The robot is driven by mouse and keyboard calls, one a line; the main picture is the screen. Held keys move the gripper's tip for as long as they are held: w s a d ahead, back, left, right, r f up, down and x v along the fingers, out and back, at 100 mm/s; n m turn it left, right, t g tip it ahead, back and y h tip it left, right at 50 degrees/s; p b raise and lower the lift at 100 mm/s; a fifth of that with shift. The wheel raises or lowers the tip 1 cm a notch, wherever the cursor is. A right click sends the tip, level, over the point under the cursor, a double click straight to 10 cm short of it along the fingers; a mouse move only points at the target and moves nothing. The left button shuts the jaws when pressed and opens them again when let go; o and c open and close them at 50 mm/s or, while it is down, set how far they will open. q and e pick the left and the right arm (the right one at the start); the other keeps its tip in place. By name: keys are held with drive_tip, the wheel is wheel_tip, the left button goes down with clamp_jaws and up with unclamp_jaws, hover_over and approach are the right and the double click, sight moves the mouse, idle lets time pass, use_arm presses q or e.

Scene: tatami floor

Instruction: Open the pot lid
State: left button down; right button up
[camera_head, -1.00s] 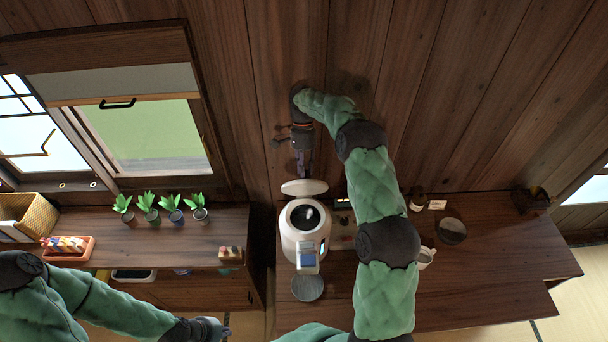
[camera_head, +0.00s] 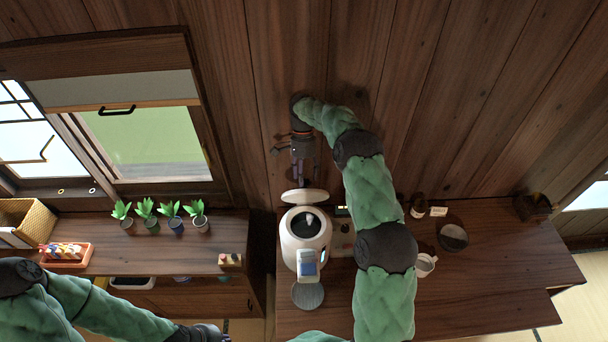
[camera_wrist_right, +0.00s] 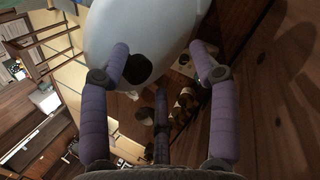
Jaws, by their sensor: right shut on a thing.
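The white rounded pot (camera_head: 289,240) stands on the wooden counter with its top open. Its dark inside shows. The white lid (camera_head: 305,197) is raised at the pot's back edge, seen as a thin tilted oval. My right gripper (camera_head: 302,178) is right behind the lid, against the wall side, and is shut on it. In the right wrist view the lid (camera_wrist_right: 165,25) fills the top, with a dark oval spot by one fingertip of the gripper (camera_wrist_right: 160,62). My left gripper (camera_head: 222,334) is at the bottom edge, far from the pot, its fingers mostly cut off.
A round grey plate (camera_head: 308,295) lies before the pot. A cup (camera_head: 426,264), a small bottle (camera_head: 418,207) and a dark round dish (camera_head: 453,237) stand to the right, beyond my right arm. Potted plants (camera_head: 152,224) line the left counter. The plank wall closes off the back.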

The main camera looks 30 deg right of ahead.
drive_tip(key=shift+d, duration=0.15)
wheel_tip(320, 180, up, 10)
idle(0.7)
idle(0.5)
